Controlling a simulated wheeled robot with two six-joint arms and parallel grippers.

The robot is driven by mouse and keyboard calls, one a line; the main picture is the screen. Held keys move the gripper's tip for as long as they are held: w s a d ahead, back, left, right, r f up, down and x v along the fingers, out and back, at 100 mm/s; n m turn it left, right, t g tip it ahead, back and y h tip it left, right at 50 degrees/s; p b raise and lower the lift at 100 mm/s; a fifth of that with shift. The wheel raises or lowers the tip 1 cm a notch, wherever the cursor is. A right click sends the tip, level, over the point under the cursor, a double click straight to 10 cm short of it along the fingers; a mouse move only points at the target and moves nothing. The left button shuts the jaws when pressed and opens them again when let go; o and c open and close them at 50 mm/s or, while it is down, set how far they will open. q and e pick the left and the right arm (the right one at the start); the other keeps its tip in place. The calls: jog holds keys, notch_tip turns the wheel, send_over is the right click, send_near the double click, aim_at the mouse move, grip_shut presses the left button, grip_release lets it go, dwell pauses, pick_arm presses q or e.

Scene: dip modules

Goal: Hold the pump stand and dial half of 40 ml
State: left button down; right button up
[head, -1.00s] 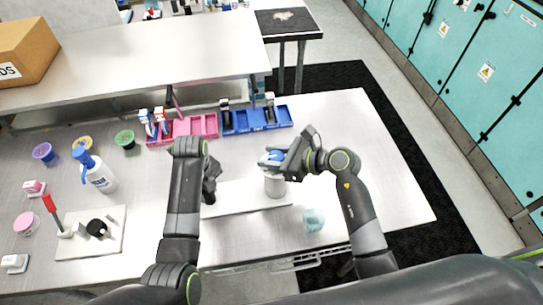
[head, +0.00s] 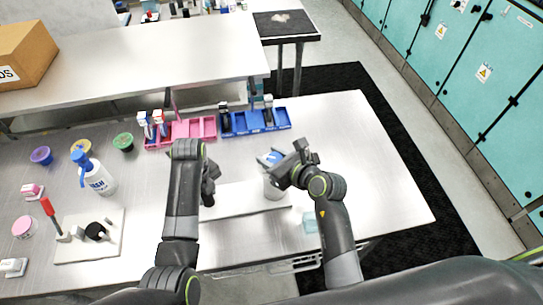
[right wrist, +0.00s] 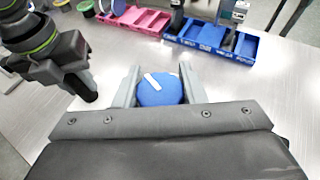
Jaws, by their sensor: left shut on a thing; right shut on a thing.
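The pump stand (head: 238,200) is a long white base with a grey-white cylinder (head: 272,188) at its right end. A blue dial (head: 268,158) sits on top of the cylinder; it also shows in the right wrist view (right wrist: 158,92) with a white pointer line slanting to upper left. My right gripper (head: 277,163) is shut around the dial, a finger on each side. My left gripper (head: 208,191) is shut at the left end of the stand; its grip point is mostly hidden. The dial's scale marks are not readable.
Pink bins (head: 195,128) and blue bins (head: 255,121) stand behind the stand. A wash bottle (head: 98,178), several small tubs and a white plate (head: 75,245) with tools are at left. A pale blue translucent item (head: 311,222) lies at the front right. The table's right side is clear.

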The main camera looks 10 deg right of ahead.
jog(key=o, duration=1)
jog(key=v, duration=1.2)
